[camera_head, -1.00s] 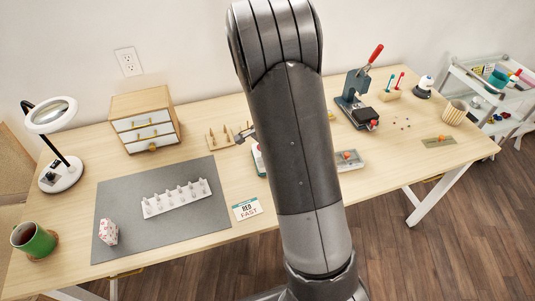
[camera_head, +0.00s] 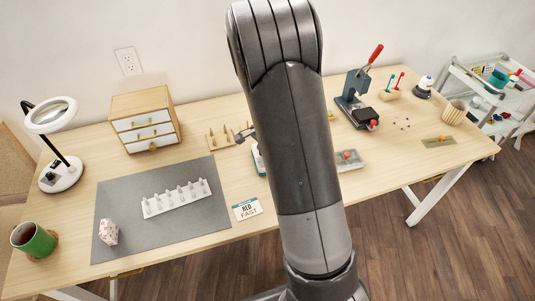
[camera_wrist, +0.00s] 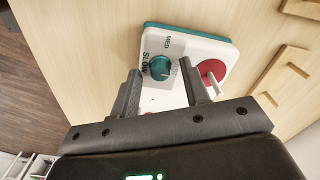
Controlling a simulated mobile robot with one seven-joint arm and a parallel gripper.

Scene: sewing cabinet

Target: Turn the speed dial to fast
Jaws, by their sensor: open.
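In the wrist view a white control box with a teal base (camera_wrist: 190,35) carries a round teal speed dial (camera_wrist: 160,68). The printed words SLOW and MED are readable beside the dial; any FAST mark is hidden or not readable. My gripper (camera_wrist: 159,70) is open, with one fingertip on each side of the dial in the picture. I cannot tell whether either finger touches it. A red round part with a pale lever (camera_wrist: 212,72) is just right of the right finger. In the head view my arm hides most of the box (camera_head: 257,160).
A card (camera_head: 247,210) reading RED and FAST lies near the table's front edge. A wooden pegged rack (camera_head: 222,138) stands behind and left of the box. The grey mat (camera_head: 120,240) holds a white spool rack (camera_head: 176,199). A grey tray (camera_head: 350,165) lies to the right.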

